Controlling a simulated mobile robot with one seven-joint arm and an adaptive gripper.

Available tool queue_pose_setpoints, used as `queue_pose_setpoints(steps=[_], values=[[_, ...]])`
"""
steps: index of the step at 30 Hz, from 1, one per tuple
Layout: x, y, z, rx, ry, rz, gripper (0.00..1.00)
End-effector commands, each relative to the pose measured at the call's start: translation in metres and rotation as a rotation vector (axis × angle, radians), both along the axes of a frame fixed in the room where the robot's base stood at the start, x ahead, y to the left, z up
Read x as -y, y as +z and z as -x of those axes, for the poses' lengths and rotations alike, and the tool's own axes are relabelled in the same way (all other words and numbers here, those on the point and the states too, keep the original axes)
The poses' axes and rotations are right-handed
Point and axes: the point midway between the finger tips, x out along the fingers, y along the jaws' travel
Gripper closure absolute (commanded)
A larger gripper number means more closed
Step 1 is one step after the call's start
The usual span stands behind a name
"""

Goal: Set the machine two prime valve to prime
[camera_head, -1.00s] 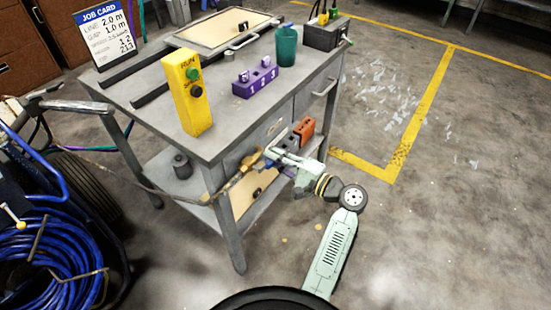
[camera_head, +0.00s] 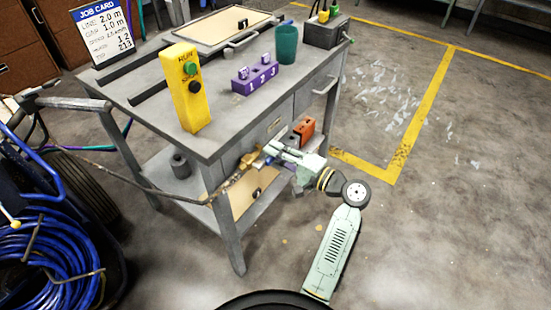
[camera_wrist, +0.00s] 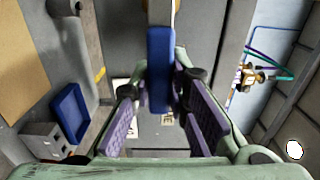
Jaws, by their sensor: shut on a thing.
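My gripper (camera_head: 266,155) is low at the front of the grey workbench, next to a brass-coloured fitting (camera_head: 249,160) on a hose or pipe. In the wrist view, my gripper (camera_wrist: 160,108) has its purple pads on both sides of a blue lever-like bar (camera_wrist: 160,60) and is shut on it. The bar stands upright in that view. The fitting behind it is mostly hidden. I cannot tell which machine or valve setting this is. A second brass fitting with blue on it (camera_wrist: 250,75) shows at the right of the wrist view.
The grey workbench (camera_head: 140,85) carries a yellow switch box (camera_head: 186,88), a purple numbered block (camera_head: 254,78), a green cup (camera_head: 286,45) and a job card (camera_head: 103,38). Coiled blue hose (camera_head: 50,255) is at lower left. An orange object (camera_head: 304,130) is close behind my gripper. Floor at right is clear.

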Motion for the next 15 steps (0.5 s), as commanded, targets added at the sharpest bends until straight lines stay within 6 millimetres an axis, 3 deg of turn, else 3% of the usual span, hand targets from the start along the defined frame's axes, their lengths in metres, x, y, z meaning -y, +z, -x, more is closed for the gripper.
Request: queue_pose_setpoints(steps=[6, 7, 15], values=[[0.0003, 0.0005, 0.0002, 0.003, 0.000, 0.005, 1.00], [0.0003, 0.0005, 0.0002, 0.003, 0.000, 0.005, 0.83], [0.0002, 0.0005, 0.0001, 0.001, 0.000, 0.002, 0.65]])
